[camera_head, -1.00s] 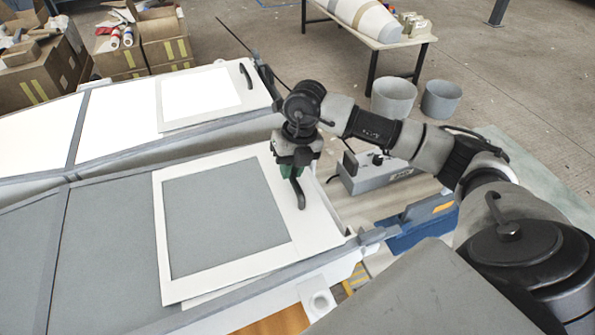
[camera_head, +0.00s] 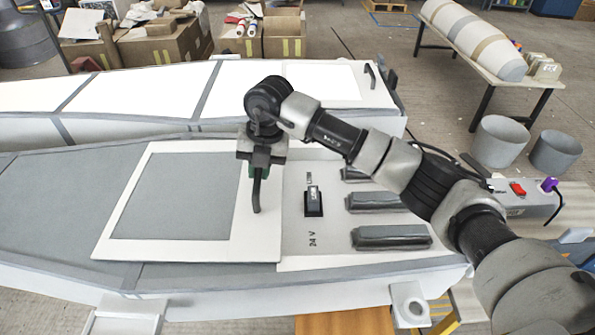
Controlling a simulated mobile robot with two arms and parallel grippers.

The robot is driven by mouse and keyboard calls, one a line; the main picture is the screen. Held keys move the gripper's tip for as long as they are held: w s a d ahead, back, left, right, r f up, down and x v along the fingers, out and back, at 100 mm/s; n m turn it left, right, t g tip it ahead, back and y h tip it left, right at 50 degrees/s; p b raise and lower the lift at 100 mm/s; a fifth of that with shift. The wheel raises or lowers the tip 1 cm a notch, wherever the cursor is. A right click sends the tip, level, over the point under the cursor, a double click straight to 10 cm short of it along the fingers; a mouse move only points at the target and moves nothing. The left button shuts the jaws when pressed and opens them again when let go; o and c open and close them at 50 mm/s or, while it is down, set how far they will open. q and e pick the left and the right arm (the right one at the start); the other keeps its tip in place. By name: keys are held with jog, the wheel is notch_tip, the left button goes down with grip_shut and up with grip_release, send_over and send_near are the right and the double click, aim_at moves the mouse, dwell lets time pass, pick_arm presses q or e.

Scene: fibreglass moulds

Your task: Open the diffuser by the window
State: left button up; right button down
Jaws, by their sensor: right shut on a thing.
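A flat panel (camera_head: 180,195) with a white frame and grey middle, which looks like the diffuser, lies on the near long grey-and-white housing (camera_head: 60,190). Its black handle (camera_head: 257,197) stands at the right edge. My right gripper (camera_head: 258,172) is over that edge, shut on the handle from above. Right of the panel an opening shows a small dark switch (camera_head: 313,202), a "24 V" marking and several dark grey bars (camera_head: 390,236). My arm hides part of the opening. My left gripper is not in view.
A second long housing with a bright white panel (camera_head: 320,80) and black handle (camera_head: 369,75) lies behind. Cardboard boxes (camera_head: 160,40) stand at the back left. Two grey buckets (camera_head: 498,140) and a table (camera_head: 500,75) are at the right. A power box (camera_head: 525,200) is behind my arm.

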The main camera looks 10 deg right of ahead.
aim_at(238, 187)
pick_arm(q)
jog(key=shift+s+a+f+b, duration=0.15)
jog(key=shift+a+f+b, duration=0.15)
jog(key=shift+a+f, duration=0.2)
pick_arm(e)
jog(key=shift+w+a, duration=0.25)
jog(key=shift+a, duration=0.75)
jog(key=shift+w+a, duration=0.25)
jog(key=shift+a, duration=0.75)
jog(key=c, duration=1.1)
grip_release()
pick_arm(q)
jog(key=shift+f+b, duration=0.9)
pick_arm(e)
notch_tip(238, 187, up, 11)
jog(key=d, duration=0.2)
jog(key=shift+s+f, duration=0.15)
jog(key=shift+s, duration=0.15)
jog(key=shift+d, duration=0.1)
